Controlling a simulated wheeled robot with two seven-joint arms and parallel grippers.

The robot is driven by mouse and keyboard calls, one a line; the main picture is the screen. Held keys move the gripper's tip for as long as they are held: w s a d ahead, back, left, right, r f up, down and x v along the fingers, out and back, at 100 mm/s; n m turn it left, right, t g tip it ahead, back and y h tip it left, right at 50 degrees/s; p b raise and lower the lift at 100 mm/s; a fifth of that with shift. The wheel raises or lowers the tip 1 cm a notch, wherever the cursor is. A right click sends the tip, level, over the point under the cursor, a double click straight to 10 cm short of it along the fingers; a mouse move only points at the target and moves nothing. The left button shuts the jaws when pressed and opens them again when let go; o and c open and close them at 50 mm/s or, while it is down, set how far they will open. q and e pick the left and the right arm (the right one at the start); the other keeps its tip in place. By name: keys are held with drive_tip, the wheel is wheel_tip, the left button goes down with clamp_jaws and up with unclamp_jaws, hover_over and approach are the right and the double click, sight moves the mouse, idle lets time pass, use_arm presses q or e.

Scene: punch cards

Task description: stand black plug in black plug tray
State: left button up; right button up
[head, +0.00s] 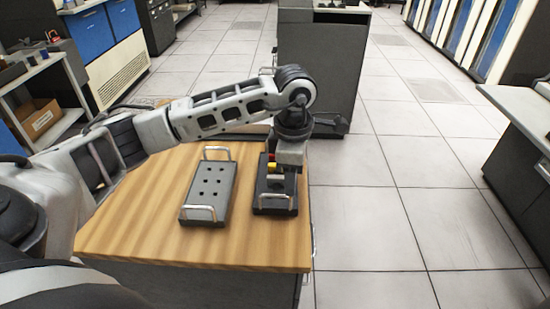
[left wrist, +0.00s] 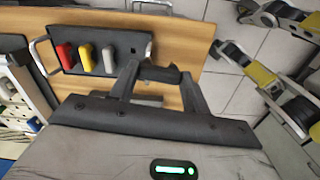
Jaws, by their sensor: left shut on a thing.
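The dark tray (head: 262,203) stands on the wooden bench, right of a grey tray (head: 207,192) with several holes. In the left wrist view, the dark tray (left wrist: 100,38) bears a red plug (left wrist: 67,56), a yellow plug (left wrist: 86,57) and a grey plug (left wrist: 109,58) in a row, with a pale hole at its right end. My left gripper (head: 287,172) hangs over the dark tray. In the left wrist view, my left gripper (left wrist: 160,80) is shut on the black plug (left wrist: 159,73), by the tray's right end. I cannot tell whether plug and tray touch.
The wooden bench top (head: 150,230) is clear left of and in front of the trays. Wire handles rise at the tray ends. A dark cabinet (head: 320,70) stands behind the bench. Tiled floor lies open to the right.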

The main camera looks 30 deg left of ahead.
use_arm(q)
drive_tip(key=w+a+f+n, duration=0.1)
drive_tip(key=a+f+n, duration=0.1)
drive_tip(key=n, duration=0.4)
drive_tip(key=w+a+f+n+b, duration=0.1)
drive_tip(key=a+f+n, duration=0.1)
drive_tip(key=n, duration=0.5)
drive_tip(key=w+a+f+n, duration=0.1)
drive_tip(key=a+f+n, duration=0.1)
drive_tip(key=n, duration=0.4)
drive_tip(key=shift+f+n, duration=0.15)
drive_tip(key=shift+n, duration=0.15)
drive_tip(key=shift+f+b, duration=0.55)
drive_tip(key=shift+b, duration=0.05)
use_arm(e)
drive_tip(key=shift+w+a+f, duration=0.2)
drive_tip(key=shift+a+f, duration=0.1)
drive_tip(key=shift+a, duration=0.05)
drive_tip(key=shift+d+f, duration=0.15)
use_arm(q)
drive_tip(key=shift+f, duration=0.4)
use_arm(e)
drive_tip(key=shift+s+f, duration=0.1)
drive_tip(key=shift+f, duration=0.2)
use_arm(q)
drive_tip(key=shift+f+b, duration=0.95)
drive_tip(key=shift+f, duration=0.05)
use_arm(e)
drive_tip(key=shift+f, duration=0.45)
